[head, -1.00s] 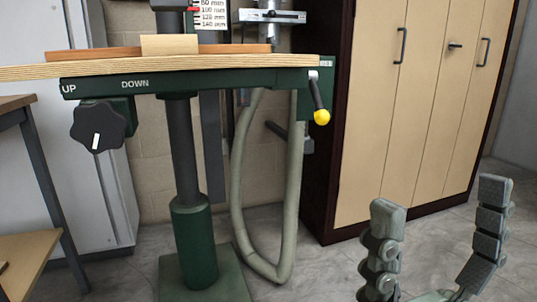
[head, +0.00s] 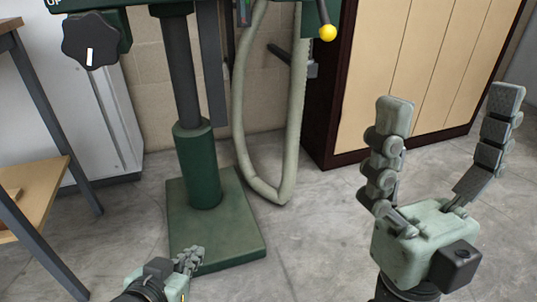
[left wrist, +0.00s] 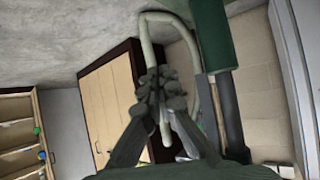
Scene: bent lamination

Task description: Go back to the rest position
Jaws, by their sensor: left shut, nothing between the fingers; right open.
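My left gripper (head: 190,260) is at the bottom of the head view, in front of the green machine's base plate. Its fingers are closed together with nothing between them. In the left wrist view its closed fingers (left wrist: 160,88) show in the middle, with the hose and cabinet behind them. My right gripper (head: 450,150) is at the right of the head view, fingers pointing up and spread wide apart. It is empty, in front of the cabinet.
A green machine column (head: 197,165) stands on a base plate (head: 215,215), with a grey hose (head: 240,130) looping beside it. A wooden cabinet (head: 410,75) is behind at right. A table with a lower shelf (head: 38,205) stands at left. Grey floor (head: 310,225) lies open between my grippers.

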